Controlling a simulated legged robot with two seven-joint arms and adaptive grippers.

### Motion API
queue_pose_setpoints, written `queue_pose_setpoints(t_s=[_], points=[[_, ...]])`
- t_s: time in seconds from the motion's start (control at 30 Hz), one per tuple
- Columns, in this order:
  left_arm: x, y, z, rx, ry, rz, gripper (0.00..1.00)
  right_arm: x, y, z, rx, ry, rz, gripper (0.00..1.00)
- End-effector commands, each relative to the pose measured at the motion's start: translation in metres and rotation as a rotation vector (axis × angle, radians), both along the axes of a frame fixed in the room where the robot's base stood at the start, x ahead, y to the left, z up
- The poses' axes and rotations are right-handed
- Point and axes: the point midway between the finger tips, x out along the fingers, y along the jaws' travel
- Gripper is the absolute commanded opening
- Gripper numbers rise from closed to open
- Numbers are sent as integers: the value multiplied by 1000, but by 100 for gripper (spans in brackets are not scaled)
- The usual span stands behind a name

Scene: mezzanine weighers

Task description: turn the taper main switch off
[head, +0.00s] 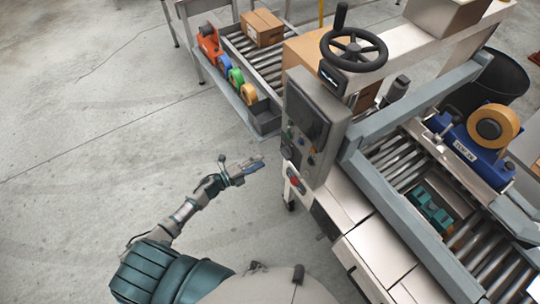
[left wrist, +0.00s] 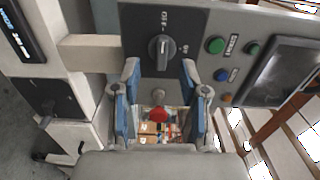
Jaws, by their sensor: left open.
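The main switch (left wrist: 161,50) is a dark rotary knob on a black plate on the taper's grey control panel (head: 313,125). In the left wrist view, OFF is printed above the knob and ON to its right. Its grip bar stands roughly upright in the picture, in line with the OFF label; its small pale mark is hard to read. My left gripper (left wrist: 160,70) is open, its blue-padded fingers either side of and just below the knob, apparently not touching it. In the head view the left gripper (head: 254,167) is left of the panel's lower edge.
A red button (left wrist: 159,114) shows between the fingers. Green buttons (left wrist: 215,46), a blue button (left wrist: 222,75) and a dark screen (left wrist: 284,72) are beside the switch. A black handwheel (head: 354,50) stands above the panel. The floor (head: 100,120) to the left is clear.

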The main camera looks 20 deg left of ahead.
Motion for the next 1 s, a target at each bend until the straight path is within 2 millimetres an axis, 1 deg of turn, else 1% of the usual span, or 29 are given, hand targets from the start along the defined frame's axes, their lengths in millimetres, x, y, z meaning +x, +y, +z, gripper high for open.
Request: queue_pose_setpoints(t_s=[0.03, 0.1, 0.23, 0.83, 0.87, 0.93, 0.97, 1.0], points=[[-8, 6, -1, 1, 2, -1, 44, 0, 0, 0, 0, 0, 0, 0], [-15, 12, -1, 0, 3, 0, 44, 0, 0, 0, 0, 0, 0, 0], [-23, 19, -1, -1, 1, -1, 44, 0, 1, 0, 1, 0, 0, 0], [-25, 20, -1, -2, 3, 1, 44, 0, 1, 0, 1, 0, -1, 0], [-25, 21, -3, -5, 8, 6, 44, 0, 1, 0, 1, 0, -1, 0], [-25, 26, -16, -26, 46, 38, 44, 0, 1, 0, 1, 0, -1, 0], [-25, 29, -26, -44, 75, 62, 44, 0, 1, 0, 1, 0, -1, 0], [-26, 36, -43, -72, 125, 106, 44, 0, 1, 0, 1, 0, -1, 0]])
